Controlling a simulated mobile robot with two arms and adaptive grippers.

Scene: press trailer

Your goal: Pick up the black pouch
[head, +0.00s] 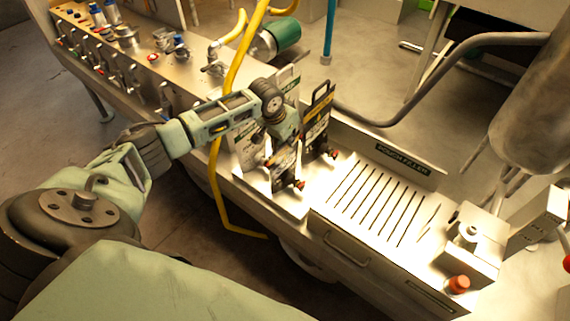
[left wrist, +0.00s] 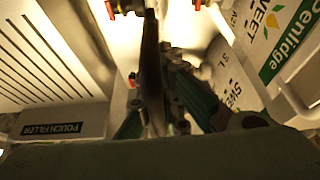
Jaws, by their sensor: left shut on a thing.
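My left gripper (head: 285,130) reaches down among the standing pouches at the near edge of the metal bench. It is shut on a black pouch (head: 286,168), a dark, labelled pouch with a red-capped spout that hangs upright below the fingers. In the left wrist view the black pouch (left wrist: 151,62) shows edge-on between the fingers. A second dark pouch (head: 318,112), with a handle slot and a red cap, stands just right of the gripper. Whether the held pouch touches the bench is hidden. My right gripper is not in view.
White pouches (head: 248,146) stand left of and behind the gripper, close beside it. A slotted metal plate with a Pouch Filler sign (head: 403,160) lies to the right. A yellow hose (head: 216,185) runs left of the pouches. A red button (head: 459,284) sits at front right.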

